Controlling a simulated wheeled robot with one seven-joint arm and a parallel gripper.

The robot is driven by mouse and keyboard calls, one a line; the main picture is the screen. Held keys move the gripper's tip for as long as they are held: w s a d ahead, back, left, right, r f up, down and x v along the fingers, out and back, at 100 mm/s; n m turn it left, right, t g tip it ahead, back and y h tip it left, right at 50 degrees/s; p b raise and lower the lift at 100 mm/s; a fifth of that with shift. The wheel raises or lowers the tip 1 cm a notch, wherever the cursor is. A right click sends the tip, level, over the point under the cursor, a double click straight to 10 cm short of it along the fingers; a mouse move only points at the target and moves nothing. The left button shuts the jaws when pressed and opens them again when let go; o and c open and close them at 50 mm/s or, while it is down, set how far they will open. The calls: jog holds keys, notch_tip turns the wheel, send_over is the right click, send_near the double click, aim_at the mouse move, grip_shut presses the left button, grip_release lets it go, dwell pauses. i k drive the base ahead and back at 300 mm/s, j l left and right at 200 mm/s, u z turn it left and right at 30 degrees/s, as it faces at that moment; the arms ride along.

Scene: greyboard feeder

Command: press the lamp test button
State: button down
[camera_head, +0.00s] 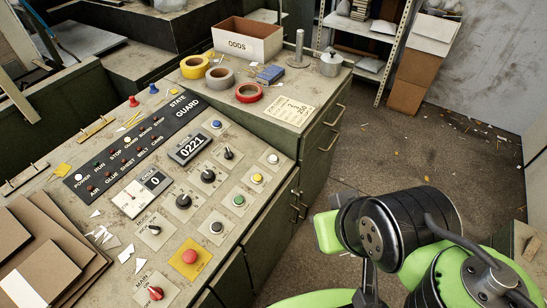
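The control panel (150,215) is a sloped, worn grey desk top at the left and centre. Its push buttons include a blue one (216,124) near the top, a white one (272,159), a yellow one (257,178), a green one (239,200) and a dark one (215,227) down the right side. I cannot read which one is marked lamp test. A black lamp strip (130,143) carries small labelled lamps; the power lamp looks white and lit. My gripper is not in view; only black and green links of my arm show at lower right, apart from the panel.
A red mushroom button (189,257) on a yellow plate and a red main knob (155,293) sit low on the panel. Black knobs (208,176) stand up mid-panel. Tape rolls (220,77) and an ODDS box (247,40) are behind. Cardboard (45,250) lies at left.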

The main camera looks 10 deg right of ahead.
aim_at(272, 158)
jog(key=i+l+u, duration=0.1)
jog(key=u, duration=0.4)
jog(key=i+l+u, duration=0.1)
jog(key=l+u, duration=0.15)
jog(key=u, duration=0.25)
jog(key=l+u, duration=0.2)
jog(key=u, duration=0.3)
jog(key=l+u, duration=0.25)
jog(key=u, duration=0.25)
jog(key=l+u, duration=0.2)
jog(key=u, duration=0.3)
jog(key=k+l+u, duration=0.1)
jog(key=u, duration=0.35)
jog(key=k+l+u, duration=0.1)
jog(key=l+u, duration=0.2)
jog(key=u, duration=0.2)
